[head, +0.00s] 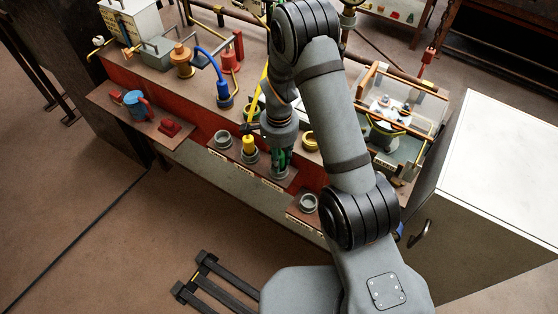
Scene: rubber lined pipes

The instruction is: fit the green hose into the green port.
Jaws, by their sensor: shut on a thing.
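My gripper (279,166) points down over the small front shelf with labels (268,180), right of the yellow fitting. It is shut on a green piece, the green hose (282,157), of which only a small part shows between the fingers. The rest of the hose is hidden by my gripper and arm. I cannot make out the green port; my gripper and arm cover that area. Whether the hose end touches anything below cannot be told.
A yellow fitting (249,146) and a grey ring (223,139) stand left of my gripper. A brass ring (309,141) is to the right, another grey ring (308,203) lower right. A blue hose (212,64) arches at the back left. A white cabinet (503,160) stands at right.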

